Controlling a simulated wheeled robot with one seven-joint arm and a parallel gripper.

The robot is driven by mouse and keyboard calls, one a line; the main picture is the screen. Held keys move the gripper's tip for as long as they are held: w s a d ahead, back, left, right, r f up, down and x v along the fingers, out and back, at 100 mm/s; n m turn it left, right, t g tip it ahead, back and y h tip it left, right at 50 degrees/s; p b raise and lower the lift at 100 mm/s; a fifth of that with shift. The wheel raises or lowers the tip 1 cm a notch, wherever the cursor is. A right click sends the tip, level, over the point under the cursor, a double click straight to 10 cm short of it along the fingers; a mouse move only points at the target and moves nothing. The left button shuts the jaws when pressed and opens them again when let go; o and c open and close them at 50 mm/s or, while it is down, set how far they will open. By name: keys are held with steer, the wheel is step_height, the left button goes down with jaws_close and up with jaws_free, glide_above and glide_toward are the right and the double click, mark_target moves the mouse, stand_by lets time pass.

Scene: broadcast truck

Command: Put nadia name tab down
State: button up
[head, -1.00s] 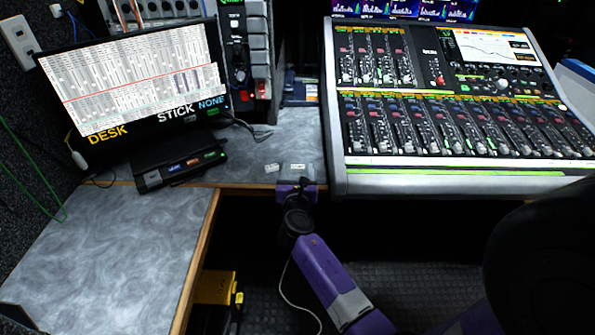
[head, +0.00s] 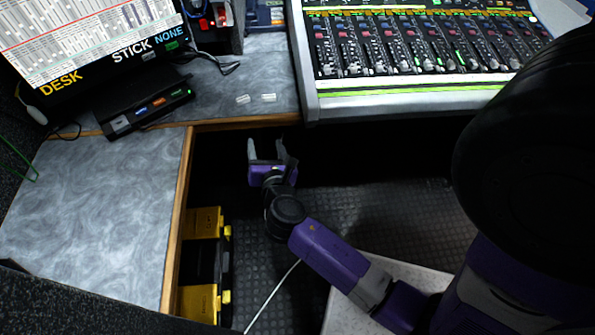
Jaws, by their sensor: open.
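Two small white tabs lie side by side on the grey desk (head: 215,85) near its front edge, a left tab (head: 242,98) and a right tab (head: 269,97). Their lettering is too small to read, so I cannot tell which is the nadia name tab. My gripper (head: 266,146) is open and empty. It is in front of the desk edge, below the tabs in the picture and apart from them, with its fingers pointing toward the desk.
A mixing console (head: 410,60) stands right of the tabs. A black box (head: 148,108) and a monitor (head: 90,40) are to the left. The left desk wing (head: 110,215) is bare. Yellow and black cases (head: 203,225) stand on the floor beneath its edge.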

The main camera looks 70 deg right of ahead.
steer(key=s+a+f+m+t+y, duration=0.15)
steer(key=s+a+m+y, duration=0.25)
steer(key=a, duration=0.5)
steer(key=s+a+f+m+t+y, duration=0.1)
steer(key=s+a+m+t+y, duration=0.25)
steer(key=a, duration=0.65)
steer(key=s+a+r+m+t+y, duration=0.2)
steer(key=s+a+r+m+y, duration=0.3)
steer(key=s+a+r+m, duration=0.3)
steer(key=s+r+m, duration=0.3)
steer(key=r+m, duration=0.2)
steer(key=r, duration=0.1)
steer(key=shift+r, duration=0.2)
steer(key=shift+s+m+y, duration=0.1)
steer(key=shift+m+y, duration=0.15)
step_height(320, 180, up, 8)
steer(key=p, duration=0.7)
steer(key=shift+f+p, duration=0.2)
steer(key=shift+p, duration=0.15)
